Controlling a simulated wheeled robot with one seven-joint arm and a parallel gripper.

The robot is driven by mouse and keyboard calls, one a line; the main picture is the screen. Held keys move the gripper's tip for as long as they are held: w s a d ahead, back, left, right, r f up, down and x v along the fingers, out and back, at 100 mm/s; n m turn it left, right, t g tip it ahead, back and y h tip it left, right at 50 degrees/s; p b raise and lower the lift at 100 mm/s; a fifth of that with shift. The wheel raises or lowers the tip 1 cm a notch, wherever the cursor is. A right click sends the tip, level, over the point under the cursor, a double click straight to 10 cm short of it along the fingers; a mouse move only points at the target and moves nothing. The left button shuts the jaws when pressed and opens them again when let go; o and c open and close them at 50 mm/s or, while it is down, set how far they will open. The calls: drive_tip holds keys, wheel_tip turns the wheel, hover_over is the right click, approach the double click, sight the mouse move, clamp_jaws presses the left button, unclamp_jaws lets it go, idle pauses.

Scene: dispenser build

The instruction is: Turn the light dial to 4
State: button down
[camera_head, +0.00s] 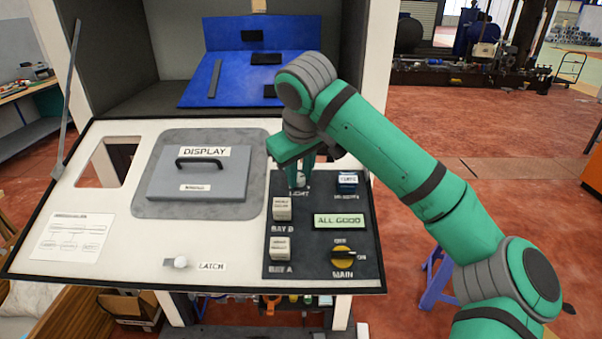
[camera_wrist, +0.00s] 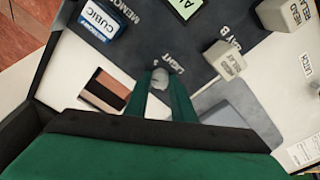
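In the head view the dial (camera_head: 299,181) shows just below my fingertips, near the panel's top left. My gripper (camera_head: 301,172) points down over it. In the wrist view my gripper's fingers (camera_wrist: 160,90) stand on both sides of the dial, close against it, and appear shut on it. A small digit shows beside the dial, but the dial's setting is too small to read.
A DISPLAY lid (camera_head: 198,184) lies left.

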drive_tip(key=shift+n, duration=0.9)
drive_tip(key=shift+w, duration=0.1)
drive_tip(key=c, duration=1.5)
unclamp_jaws()
drive_tip(key=shift+w, duration=0.15)
drive_tip(key=shift+d, duration=0.4)
drive_tip(key=shift+s+a+r, duration=0.2)
drive_tip(key=shift+s+a, duration=0.05)
drive_tip(key=shift+a, duration=0.25)
drive_tip(key=v, duration=0.7)
drive_tip(key=d+v, duration=0.1)
drive_tip(key=v, duration=0.2)
drive_tip(key=shift+d+r, duration=0.15)
drive_tip(key=shift+r, duration=0.05)
drive_tip(key=shift+w, duration=0.1)
